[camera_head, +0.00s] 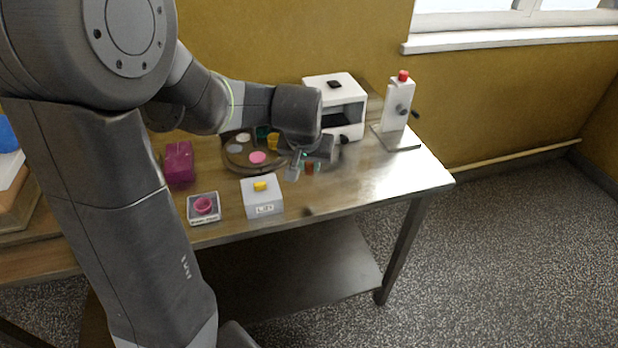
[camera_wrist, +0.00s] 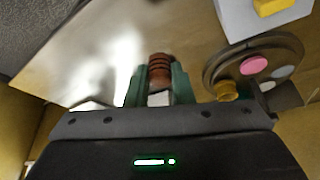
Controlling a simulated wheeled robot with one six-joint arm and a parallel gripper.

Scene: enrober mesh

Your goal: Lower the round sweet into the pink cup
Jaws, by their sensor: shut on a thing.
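My gripper (camera_head: 303,164) is at the right half of the table, in front of the white machine. In the wrist view its two green fingers (camera_wrist: 160,82) are shut on a reddish-brown ridged round piece, which I take as the round sweet (camera_wrist: 160,66). A small part of the sweet (camera_head: 309,169) shows below the gripper in the head view. The pink cup (camera_head: 205,204) sits on a small pale square stand (camera_head: 193,217) near the table's front edge, left of and apart from the gripper. The pink cup is not in the wrist view.
A white block (camera_head: 264,205) with a yellow top piece stands between cup and gripper. Behind are a round dark tray (camera_head: 231,167) with coloured discs, a magenta box (camera_head: 179,163), a white machine (camera_head: 350,92) and a red-topped stand (camera_head: 397,100). The table's right front is clear.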

